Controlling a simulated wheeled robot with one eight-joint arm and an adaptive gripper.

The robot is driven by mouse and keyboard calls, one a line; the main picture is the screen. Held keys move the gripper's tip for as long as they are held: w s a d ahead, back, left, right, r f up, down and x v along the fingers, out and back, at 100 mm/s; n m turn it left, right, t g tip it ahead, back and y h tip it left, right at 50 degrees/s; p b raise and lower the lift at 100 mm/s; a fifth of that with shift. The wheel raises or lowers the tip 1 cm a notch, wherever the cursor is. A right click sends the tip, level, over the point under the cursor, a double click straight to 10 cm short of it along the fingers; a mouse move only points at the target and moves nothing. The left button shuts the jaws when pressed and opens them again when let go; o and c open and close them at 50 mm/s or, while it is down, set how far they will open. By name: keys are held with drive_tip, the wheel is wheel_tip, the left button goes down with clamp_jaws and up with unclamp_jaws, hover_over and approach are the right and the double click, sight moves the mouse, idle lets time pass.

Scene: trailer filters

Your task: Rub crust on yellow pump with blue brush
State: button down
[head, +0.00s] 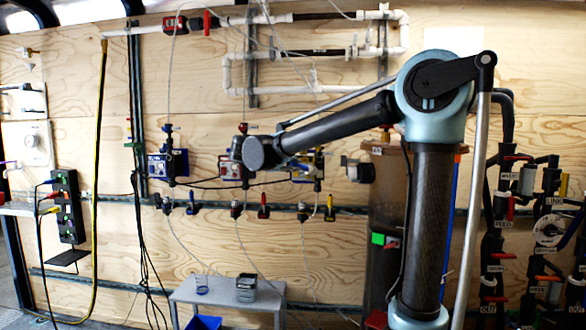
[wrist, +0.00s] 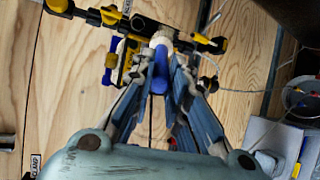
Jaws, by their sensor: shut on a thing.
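The yellow pump (head: 311,166) is on the plywood wall, right of a red one and partly behind my arm. In the wrist view the yellow pump (wrist: 124,62) is just ahead of my fingertips, with yellow-handled fittings above it. My gripper (wrist: 161,68) is shut on the blue brush (wrist: 160,82), whose blue handle shows between the fingers. The brush end is close to the pump's right side; I cannot tell whether the bristles touch it. The crust cannot be made out. In the head view the gripper and brush cannot be made out.
A blue pump (head: 168,163) and a red pump (head: 232,168) are left of the yellow one. A grey table (head: 222,293) below holds a glass and a grey container. A brown cabinet (head: 385,200) stands to the right. Thin hoses hang across the wall.

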drive_tip(key=shift+s, duration=0.1)
drive_tip(key=shift+s+a, duration=0.1)
drive_tip(key=shift+s, duration=2.9)
drive_tip(key=s, duration=0.2)
drive_tip(key=shift+s, duration=0.4)
